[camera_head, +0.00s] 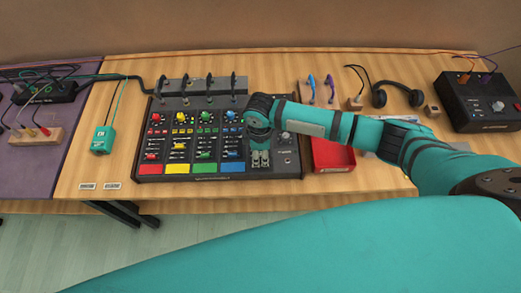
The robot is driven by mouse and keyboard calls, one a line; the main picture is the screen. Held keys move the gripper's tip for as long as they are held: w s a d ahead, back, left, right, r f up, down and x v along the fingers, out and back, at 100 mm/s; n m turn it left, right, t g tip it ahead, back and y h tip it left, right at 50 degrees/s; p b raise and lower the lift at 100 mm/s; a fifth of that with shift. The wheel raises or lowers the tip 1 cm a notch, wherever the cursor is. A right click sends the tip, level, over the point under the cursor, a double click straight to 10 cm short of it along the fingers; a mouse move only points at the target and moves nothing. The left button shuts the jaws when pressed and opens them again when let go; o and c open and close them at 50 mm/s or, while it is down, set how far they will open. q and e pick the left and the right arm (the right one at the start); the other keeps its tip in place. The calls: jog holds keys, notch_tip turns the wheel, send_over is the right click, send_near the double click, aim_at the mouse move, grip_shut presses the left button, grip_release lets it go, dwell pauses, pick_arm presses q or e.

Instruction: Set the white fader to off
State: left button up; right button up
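A black mixer (291,168) lies on the wooden table, with red, yellow, green and blue columns of knobs and faders. My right arm reaches in from the right. My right gripper (260,158) points down over the right part of the mixer, just right of the blue column. Its fingers look close together, but I cannot tell if they are open, shut or touching the panel. I cannot make out a white fader; the gripper and wrist cover that part of the panel. My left gripper is not in view.
A red tray (331,156) sits right of the mixer, partly under my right arm. Headphones (414,98) and a black box (482,122) with cables are at the back right. A teal device (102,140) lies left of the mixer. Cables rise behind the mixer.

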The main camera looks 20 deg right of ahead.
jog(key=shift+w+d+r, duration=0.1)
jog(key=shift+w+r, duration=0.05)
jog(key=shift+w, duration=0.15)
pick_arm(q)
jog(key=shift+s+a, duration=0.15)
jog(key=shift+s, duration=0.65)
pick_arm(e)
notch_tip(320, 180, up, 12)
jog(key=shift+s+f, duration=0.15)
jog(key=shift+f, duration=0.05)
